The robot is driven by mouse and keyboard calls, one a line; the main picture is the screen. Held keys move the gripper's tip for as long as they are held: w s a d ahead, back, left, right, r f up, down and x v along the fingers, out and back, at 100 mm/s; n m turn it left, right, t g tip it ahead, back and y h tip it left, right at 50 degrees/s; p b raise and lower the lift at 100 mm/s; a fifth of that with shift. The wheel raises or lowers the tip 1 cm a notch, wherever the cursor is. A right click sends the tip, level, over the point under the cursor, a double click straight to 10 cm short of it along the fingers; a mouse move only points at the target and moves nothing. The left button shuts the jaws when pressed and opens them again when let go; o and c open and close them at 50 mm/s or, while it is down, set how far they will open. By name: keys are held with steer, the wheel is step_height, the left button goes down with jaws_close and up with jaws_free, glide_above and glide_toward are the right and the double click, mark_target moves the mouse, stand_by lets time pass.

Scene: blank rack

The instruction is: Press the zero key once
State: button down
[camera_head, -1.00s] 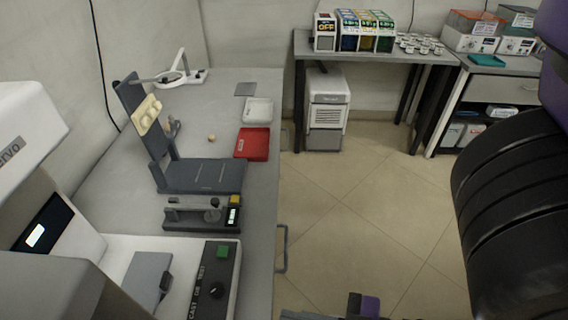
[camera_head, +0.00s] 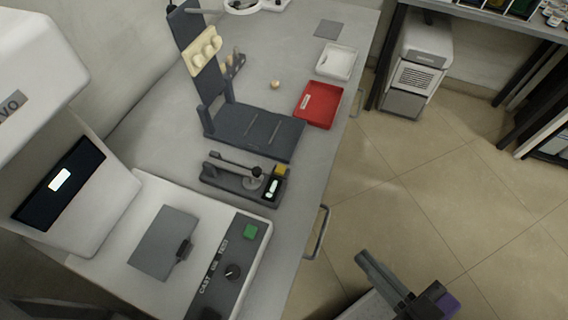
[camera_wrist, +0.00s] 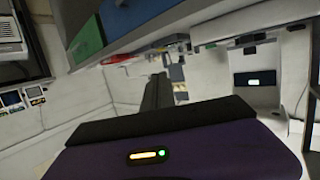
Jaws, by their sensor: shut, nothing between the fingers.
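A low dark gauge (camera_head: 222,182) lies on the bench in front of the grey stand. At its right end are a small yellow key (camera_head: 281,170) and a lit display (camera_head: 272,188). I cannot read a label on the key. A green key (camera_head: 250,232) sits on the panel of the white machine (camera_head: 190,205) nearer to me. My gripper (camera_head: 372,265) is shut and empty, over the floor right of the bench edge and apart from both keys. In the wrist view its dark fingers (camera_wrist: 157,92) point away from the camera.
The grey angled stand (camera_head: 255,130) with a cream part (camera_head: 205,48) rises behind the gauge. A red tray (camera_head: 318,105) and white tray (camera_head: 337,62) lie farther back. A bench handle (camera_head: 319,232) sticks out at the front edge. The floor to the right is open.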

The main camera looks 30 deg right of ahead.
steer(key=w+d+r+n+p, duration=0.1)
steer(key=w+d+r+p, duration=0.3)
steer(key=w, duration=0.5)
steer(key=w+d+r+n+g+p, duration=0.1)
steer(key=w+p, duration=0.4)
steer(key=w, duration=0.4)
steer(key=w+d+r+n+p, duration=0.1)
steer(key=w+d+r+p, duration=0.3)
steer(key=w, duration=0.5)
steer(key=n+g+y+p, duration=0.4)
steer(key=n+g+y, duration=0.35)
steer(key=n, duration=0.85)
glide_above(285, 169)
step_height(285, 169, down, 3)
steer(key=shift+r+h, duration=0.2)
steer(key=shift+h, duration=0.15)
step_height(285, 169, down, 9)
steer(key=b, duration=0.6)
steer(key=shift+b, duration=0.4)
steer(key=shift+f+b, duration=0.35)
steer(key=shift+b, duration=0.05)
